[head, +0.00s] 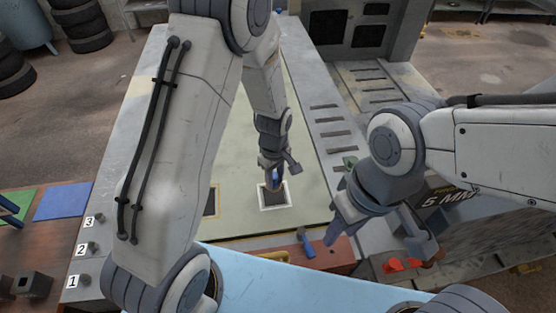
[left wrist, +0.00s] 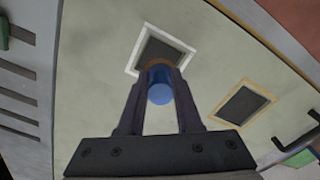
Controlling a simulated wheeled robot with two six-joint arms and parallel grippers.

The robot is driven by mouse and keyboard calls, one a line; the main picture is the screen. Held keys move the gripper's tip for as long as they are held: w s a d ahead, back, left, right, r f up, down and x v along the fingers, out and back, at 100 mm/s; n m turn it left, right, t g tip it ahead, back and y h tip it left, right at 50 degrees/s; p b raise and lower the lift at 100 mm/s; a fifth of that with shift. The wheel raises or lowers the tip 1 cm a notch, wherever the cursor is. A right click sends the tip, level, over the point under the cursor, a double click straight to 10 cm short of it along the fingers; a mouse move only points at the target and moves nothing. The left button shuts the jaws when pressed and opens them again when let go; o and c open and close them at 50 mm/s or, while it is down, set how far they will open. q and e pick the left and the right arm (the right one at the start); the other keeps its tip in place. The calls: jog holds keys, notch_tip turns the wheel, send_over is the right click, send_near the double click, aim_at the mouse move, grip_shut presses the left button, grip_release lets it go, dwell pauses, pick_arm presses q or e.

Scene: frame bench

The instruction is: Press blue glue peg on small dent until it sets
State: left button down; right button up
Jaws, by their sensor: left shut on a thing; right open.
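My left gripper (head: 273,178) is shut on the blue glue peg (left wrist: 160,92), whose far end shows an orange-brown rim. The peg is partly hidden by the fingers in the head view. It is over the near edge of a dark square patch with a white frame (left wrist: 136,58) on the pale panel (head: 245,220). I cannot tell whether the peg touches the panel. A second dark patch with an orange frame (left wrist: 241,103) lies beside it. I cannot make out a dent in either patch. My right gripper (head: 383,235) is open and empty at the right of the bench.
A blue-handled tool (head: 306,242) lies on the reddish ledge at the panel's near edge. Red pieces (head: 401,265) lie near my right gripper. A slotted metal strip (head: 330,125) runs along the panel's right. Knobs numbered 1 to 3 (head: 88,248) and a blue mat (head: 63,200) are at left.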

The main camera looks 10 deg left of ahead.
aim_at(275, 197)
pick_arm(q)
jog(key=shift+w, duration=0.3)
pick_arm(e)
jog(key=shift+w+d, duration=0.1)
jog(key=shift+w, duration=0.15)
pick_arm(q)
jog(key=shift+f, duration=0.25)
notch_tip(275, 197, down, 6)
jog(key=b, duration=0.4)
jog(key=shift+r+b, duration=0.15)
jog(key=shift+b, duration=0.25)
pick_arm(e)
notch_tip(275, 197, down, 5)
jog(key=shift+r, duration=0.1)
pick_arm(q)
jog(key=shift+s+f, duration=0.1)
jog(key=shift+f, duration=0.25)
pick_arm(e)
jog(key=shift+f, duration=0.25)
dwell(1.2)
pick_arm(q)
jog(key=c, duration=0.5)
grip_release()
